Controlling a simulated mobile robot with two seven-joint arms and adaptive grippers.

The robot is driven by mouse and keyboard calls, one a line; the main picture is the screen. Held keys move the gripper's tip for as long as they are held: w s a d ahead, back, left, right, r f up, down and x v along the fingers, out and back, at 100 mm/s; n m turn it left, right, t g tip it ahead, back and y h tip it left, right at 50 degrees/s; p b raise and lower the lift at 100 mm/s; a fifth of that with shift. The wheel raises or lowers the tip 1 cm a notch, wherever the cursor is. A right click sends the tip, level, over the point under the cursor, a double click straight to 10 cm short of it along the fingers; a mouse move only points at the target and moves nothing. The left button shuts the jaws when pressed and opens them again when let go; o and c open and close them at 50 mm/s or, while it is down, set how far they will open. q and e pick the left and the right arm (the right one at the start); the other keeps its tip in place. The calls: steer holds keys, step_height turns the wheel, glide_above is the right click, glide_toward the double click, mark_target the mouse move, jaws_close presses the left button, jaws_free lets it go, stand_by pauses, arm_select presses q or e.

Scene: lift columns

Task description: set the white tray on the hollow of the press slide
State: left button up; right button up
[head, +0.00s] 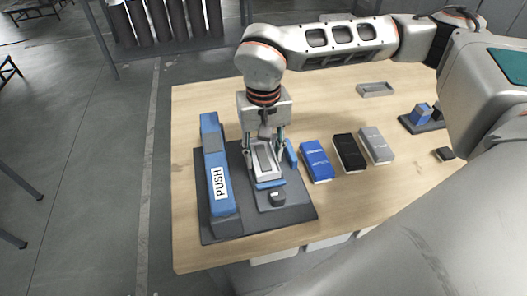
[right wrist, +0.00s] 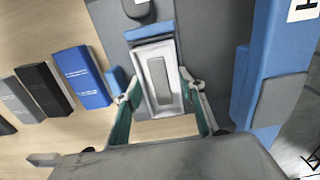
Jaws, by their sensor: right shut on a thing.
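The white tray (head: 277,173), a small frame with a grey recessed middle, sits between the fingers of my right gripper (head: 264,141). In the right wrist view the gripper (right wrist: 160,104) is shut on the tray (right wrist: 153,48), one green-padded finger on each long side. The tray is over the press slide, just behind its blue front strip (head: 270,184); the strip also shows in the right wrist view (right wrist: 150,32). The tray covers the hollow, and I cannot tell whether it touches the slide. My left gripper is not in view.
The blue PUSH bar (head: 214,150) stands left of the tray on the dark press base (head: 290,222). A dark knob (head: 278,198) is in front. Blue (head: 316,160), black (head: 349,153) and grey (head: 377,145) boxes lie to the right. A grey tray (head: 376,90) lies farther back.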

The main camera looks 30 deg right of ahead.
steer(key=shift+f, duration=0.1)
stand_by(0.6)
steer(key=o, duration=1.5)
steer(key=shift+r+p, duration=1.35)
steer(key=shift+r, duration=0.55)
steer(key=shift+r+p, duration=1.25)
steer(key=shift+r, duration=0.4)
steer(key=shift+s+f, duration=0.1)
